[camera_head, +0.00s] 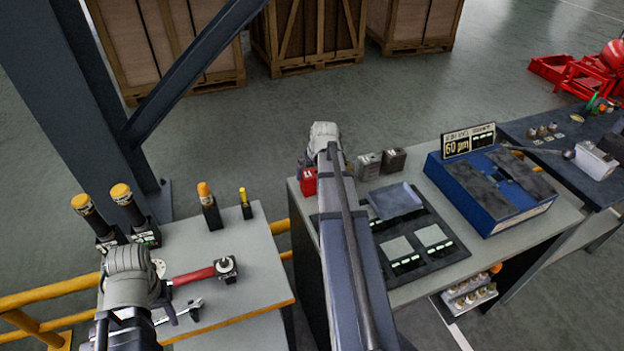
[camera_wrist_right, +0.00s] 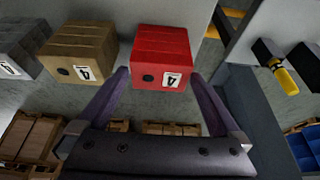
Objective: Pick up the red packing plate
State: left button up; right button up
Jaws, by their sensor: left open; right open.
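The red packing plate, a small red block with a white label marked 4, stands at the left end of the table, seen in the head view (camera_head: 309,181). In the right wrist view the red block (camera_wrist_right: 160,52) fills the space ahead of my right gripper (camera_wrist_right: 158,76). That gripper is open, its two fingers pointing at the block, one near each side. I cannot tell whether they touch it. In the head view my right arm hides most of this gripper. My left gripper (camera_head: 168,302) is open and low over the left bench, partly hidden by its wrist.
A tan block (camera_wrist_right: 78,52) and a grey block (camera_wrist_right: 22,45) stand in a row beside the red one. A dark mat (camera_head: 440,262) with plates and a blue box (camera_head: 490,190) lie to the right. A red-handled tool (camera_head: 195,276) lies on the left bench (camera_head: 255,285).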

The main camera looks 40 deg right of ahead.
aim_at(313, 174)
jog(key=shift+c, duration=0.2)
grip_shut()
dwell(0.5)
jog(key=shift+r, duration=0.1)
notch_tip(313, 174, up, 10)
jog(key=p, duration=1)
